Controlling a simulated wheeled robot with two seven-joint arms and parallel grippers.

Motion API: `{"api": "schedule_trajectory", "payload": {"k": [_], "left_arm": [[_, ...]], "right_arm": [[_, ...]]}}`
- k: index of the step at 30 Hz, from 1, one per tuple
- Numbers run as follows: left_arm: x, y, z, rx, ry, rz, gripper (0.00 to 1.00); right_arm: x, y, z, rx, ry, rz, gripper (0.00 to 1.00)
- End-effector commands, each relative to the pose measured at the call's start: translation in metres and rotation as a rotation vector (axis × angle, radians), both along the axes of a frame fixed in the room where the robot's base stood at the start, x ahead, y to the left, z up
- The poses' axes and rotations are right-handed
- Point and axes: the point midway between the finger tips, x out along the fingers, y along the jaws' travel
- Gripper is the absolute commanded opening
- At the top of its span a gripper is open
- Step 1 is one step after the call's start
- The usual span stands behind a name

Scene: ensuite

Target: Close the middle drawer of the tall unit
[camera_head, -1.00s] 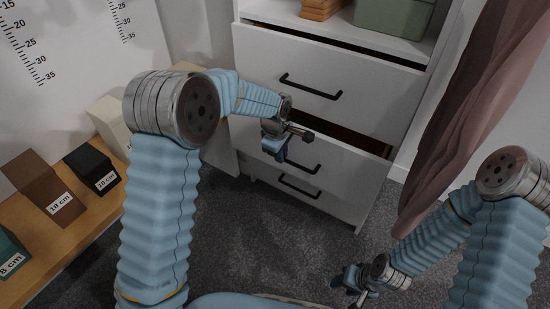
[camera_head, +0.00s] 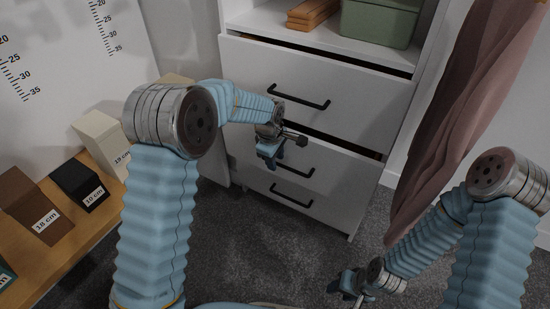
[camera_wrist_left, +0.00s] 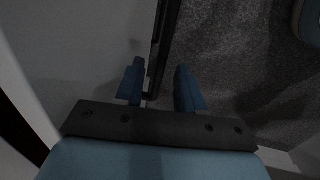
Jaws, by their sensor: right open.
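The tall white unit (camera_head: 228,15) stands ahead with black bar handles on its drawers. Its middle drawer (camera_head: 345,178) stands slightly out, with a narrow dark gap along its top edge at the right. My left gripper (camera_head: 270,155) is at this drawer's front, over the left part of its black handle (camera_head: 303,169). In the left wrist view, my left gripper's fingers (camera_wrist_left: 160,85) are apart, with the handle bar (camera_wrist_left: 160,45) running between them; contact cannot be told. My right gripper (camera_head: 345,288) is low at the front right, open and away from the unit.
The top drawer (camera_head: 345,95) also shows a dark gap above it. A green box (camera_head: 378,22) and wooden pieces (camera_head: 312,12) lie on the shelf above. A pink cloth (camera_head: 455,110) hangs at right. A wooden bench (camera_head: 60,245) with labelled boxes is at left. Grey carpet (camera_head: 250,240) is clear.

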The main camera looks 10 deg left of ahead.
Motion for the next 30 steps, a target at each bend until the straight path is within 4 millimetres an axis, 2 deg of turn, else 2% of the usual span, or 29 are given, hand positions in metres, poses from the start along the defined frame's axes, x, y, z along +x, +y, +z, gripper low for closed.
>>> {"api": "schedule_trajectory", "payload": {"k": [5,8,21,25,30], "left_arm": [[0.0,0.0,0.002,0.0,0.0,0.0,0.38],[-0.001,0.0,0.012,-0.001,-0.003,0.0,0.38],[-0.02,0.007,0.109,-0.001,-0.003,-0.001,0.38],[-0.023,0.008,0.127,-0.001,-0.003,-0.001,0.38],[-0.025,0.009,0.135,0.0,0.0,0.0,0.38]], "right_arm": [[0.0,0.0,0.0,0.0,0.0,0.0,0.47],[0.0,0.0,0.002,0.0,0.0,0.0,0.47],[-0.001,0.002,0.012,0.002,0.001,0.004,0.47],[-0.001,0.003,0.014,0.003,0.001,0.005,0.47],[-0.001,0.003,0.014,0.004,0.002,0.005,0.47]]}}
